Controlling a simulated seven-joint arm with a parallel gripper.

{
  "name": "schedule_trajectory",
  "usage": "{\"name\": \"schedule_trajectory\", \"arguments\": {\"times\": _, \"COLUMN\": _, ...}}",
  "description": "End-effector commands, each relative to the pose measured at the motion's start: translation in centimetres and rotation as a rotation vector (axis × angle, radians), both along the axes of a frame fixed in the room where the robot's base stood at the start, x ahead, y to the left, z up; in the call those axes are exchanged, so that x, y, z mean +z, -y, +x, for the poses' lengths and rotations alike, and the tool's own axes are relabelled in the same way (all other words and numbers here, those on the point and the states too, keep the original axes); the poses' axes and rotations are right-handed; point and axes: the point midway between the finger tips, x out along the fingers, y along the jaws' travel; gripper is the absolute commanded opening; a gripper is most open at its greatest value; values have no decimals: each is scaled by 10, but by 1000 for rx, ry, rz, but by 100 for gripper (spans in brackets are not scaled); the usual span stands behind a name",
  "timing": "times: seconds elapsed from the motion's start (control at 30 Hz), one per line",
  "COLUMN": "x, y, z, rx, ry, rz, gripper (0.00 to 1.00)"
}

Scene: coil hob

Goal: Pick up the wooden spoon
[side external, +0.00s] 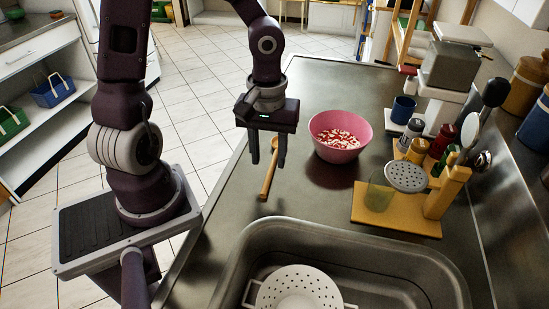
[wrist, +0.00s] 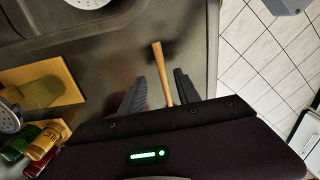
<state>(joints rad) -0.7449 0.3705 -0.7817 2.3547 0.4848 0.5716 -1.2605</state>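The wooden spoon (side external: 268,177) lies on the steel counter to the left of the pink bowl in the side view. In the wrist view its handle (wrist: 162,72) runs between my two fingers and out past their tips. My gripper (side external: 269,162) points down over the spoon, with its fingers apart on either side of it. In the wrist view my gripper (wrist: 157,85) is open, with a gap between each finger and the handle. The spoon's other end is hidden behind the gripper body in the wrist view. I cannot tell the exact height of the fingertips above the counter.
A pink bowl (side external: 340,147) of red and white pieces stands close to the right of my gripper. A sink (side external: 236,268) with a white colander (side external: 298,287) lies in front. Yellow boards (side external: 400,222) with jars are at right. The counter's left edge is near.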

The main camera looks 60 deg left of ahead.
Motion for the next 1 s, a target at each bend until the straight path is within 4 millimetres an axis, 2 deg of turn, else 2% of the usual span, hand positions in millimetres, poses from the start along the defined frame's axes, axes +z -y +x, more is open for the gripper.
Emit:
{"name": "schedule_trajectory", "arguments": {"times": 0.3, "x": -50, "y": -7, "z": 3, "rx": -6, "ry": -3, "rz": 0, "gripper": 39}}
{"name": "schedule_trajectory", "arguments": {"times": 0.57, "x": -55, "y": -7, "z": 4, "rx": -2, "ry": 1, "rz": 1, "gripper": 39}}
{"name": "schedule_trajectory", "arguments": {"times": 0.77, "x": -55, "y": -7, "z": 4, "rx": -2, "ry": 1, "rz": 1, "gripper": 2}}
{"name": "schedule_trajectory", "arguments": {"times": 1.0, "x": -55, "y": -7, "z": 4, "rx": -2, "ry": 1, "rz": 1, "gripper": 0}}
